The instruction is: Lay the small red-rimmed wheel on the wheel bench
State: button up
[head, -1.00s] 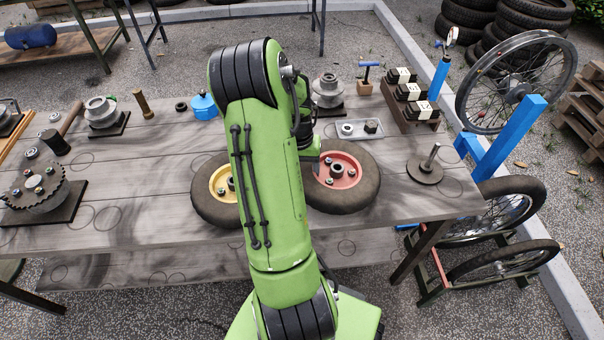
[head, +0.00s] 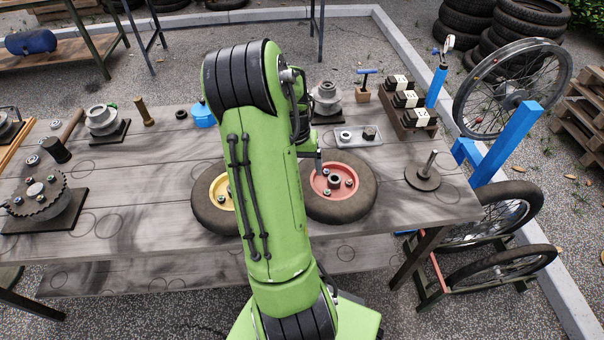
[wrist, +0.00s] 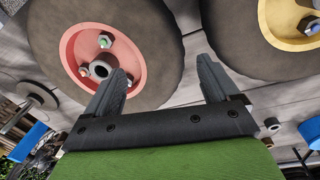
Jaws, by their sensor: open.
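The small red-rimmed wheel (head: 350,200) lies flat on the grey plank bench (head: 130,185), just right of my arm. Its red rim (wrist: 80,42) and dark tyre fill the upper left of the wrist view. A centre hub and several nuts show on the rim. My gripper (wrist: 165,85) is open and empty; its left finger appears over the rim's edge by the hub, and its right finger appears beyond the tyre. I cannot tell whether either finger touches. In the head view my arm hides most of the gripper.
A yellow-rimmed wheel (head: 212,200) lies close on the left, partly behind my arm. A round plate with an upright spindle (head: 424,172) stands to the right. A small metal tray (head: 358,136) lies behind the red-rimmed wheel. A wheel stand (head: 490,160) is beyond the right edge.

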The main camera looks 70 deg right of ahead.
notch_tip(320, 180, up, 6)
jog(key=p, duration=0.1)
jog(key=w+a+r+n+t, duration=0.2)
jog(key=w+a+r+n, duration=0.3)
jog(key=a, duration=0.5)
jog(key=w+a+r+n+t, duration=0.2)
jog(key=w+a+r, duration=0.3)
jog(key=a, duration=0.6)
jog(key=s+a+r+n+t, duration=0.2)
jog(key=s+a+n, duration=0.5)
jog(key=a, duration=0.7)
jog(key=shift+s+a+r+t, duration=0.15)
jog(key=shift+s+r+t, duration=0.15)
jog(key=shift+s+r, duration=0.6)
jog(key=shift+r, duration=0.1)
